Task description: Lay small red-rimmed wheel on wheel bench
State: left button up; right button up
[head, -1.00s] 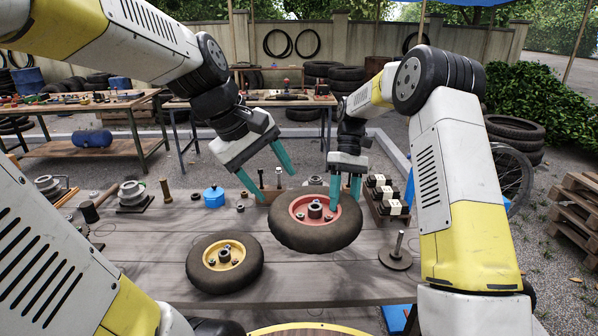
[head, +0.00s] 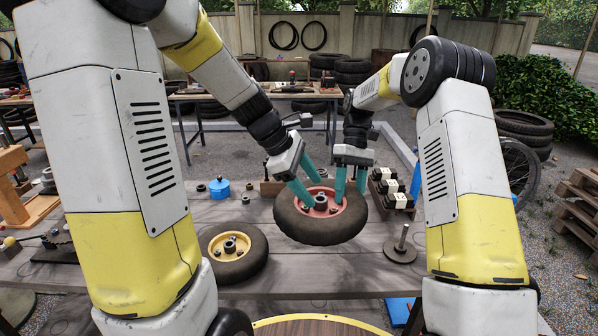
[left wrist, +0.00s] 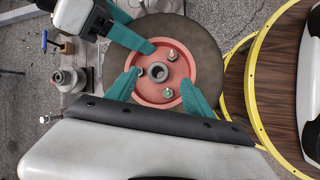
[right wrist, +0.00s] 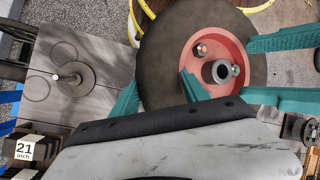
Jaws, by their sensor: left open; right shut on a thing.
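The red-rimmed wheel (head: 318,228) has a dark tyre and a grey hub. It is face up over the middle of the grey wooden wheel bench (head: 350,275) and looks raised above it. My right gripper (head: 349,190) is shut on its far right side, one finger inside the rim and one outside the tyre, as the right wrist view (right wrist: 160,92) shows. My left gripper (head: 318,200) is open, with its fingertips over the red rim on either side of the hub (left wrist: 158,72). The wheel hides the bench beneath it.
A yellow-rimmed wheel (head: 232,268) lies on the bench to the left. A spindle on a round base (head: 400,250) stands to the right.

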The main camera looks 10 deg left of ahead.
aim_at(320, 208)
pick_arm(q)
jog(key=shift+x, duration=2.3)
pick_arm(e)
jog(key=shift+r, duration=0.1)
pick_arm(q)
grip_shut()
pick_arm(e)
jog(key=shift+a, duration=0.1)
pick_arm(q)
jog(key=shift+r, duration=0.1)
pick_arm(e)
jog(key=o, duration=1.6)
jog(key=shift+o, duration=0.2)
